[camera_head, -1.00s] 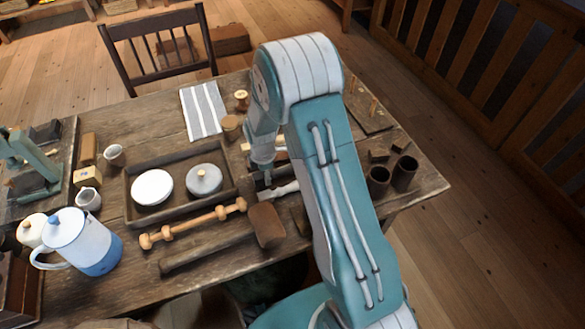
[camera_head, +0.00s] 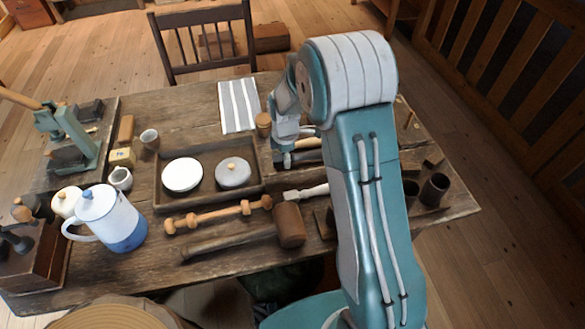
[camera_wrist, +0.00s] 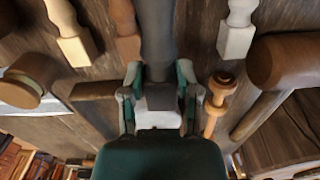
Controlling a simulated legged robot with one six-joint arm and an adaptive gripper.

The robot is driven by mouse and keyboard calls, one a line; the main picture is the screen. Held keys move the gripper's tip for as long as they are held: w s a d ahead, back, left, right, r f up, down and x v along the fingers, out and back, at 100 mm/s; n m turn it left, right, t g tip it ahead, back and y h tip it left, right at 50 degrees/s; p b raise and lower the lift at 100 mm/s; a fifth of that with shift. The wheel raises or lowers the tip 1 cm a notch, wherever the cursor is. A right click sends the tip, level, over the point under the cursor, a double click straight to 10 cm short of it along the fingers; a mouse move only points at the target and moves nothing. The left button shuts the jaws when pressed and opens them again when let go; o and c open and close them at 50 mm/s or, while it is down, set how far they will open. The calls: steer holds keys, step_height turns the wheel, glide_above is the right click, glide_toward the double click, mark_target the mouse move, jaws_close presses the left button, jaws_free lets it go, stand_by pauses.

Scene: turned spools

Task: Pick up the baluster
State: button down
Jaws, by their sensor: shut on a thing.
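A dark grey baluster (camera_wrist: 158,35) runs through the middle of the wrist view. Its square end (camera_wrist: 160,97) sits between the two fingers of my gripper (camera_wrist: 159,80), which is shut on it. In the head view my gripper (camera_head: 284,150) is right of the tray, and part of the dark baluster (camera_head: 303,157) shows beside it. My arm hides some of that area. A pale baluster (camera_wrist: 68,35), a brown one (camera_wrist: 124,28) and a white one (camera_wrist: 238,30) lie on either side. I cannot tell how far the held baluster is above the table.
A tray (camera_head: 212,194) with a white bowl and a lidded grey pot is left of my gripper. A mallet (camera_head: 290,224) and a knobbed spindle (camera_head: 218,213) lie in front. Dark cups (camera_head: 434,189) stand at right. A striped cloth (camera_head: 238,105) lies behind.

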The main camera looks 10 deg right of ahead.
steer(key=w+a+r, duration=0.6)
steer(key=w+a, duration=0.1)
steer(key=w, duration=0.1)
steer(key=shift+w+a+r, duration=0.2)
steer(key=shift+a+r, duration=0.05)
steer(key=shift+r, duration=0.15)
steer(key=shift+s, duration=0.15)
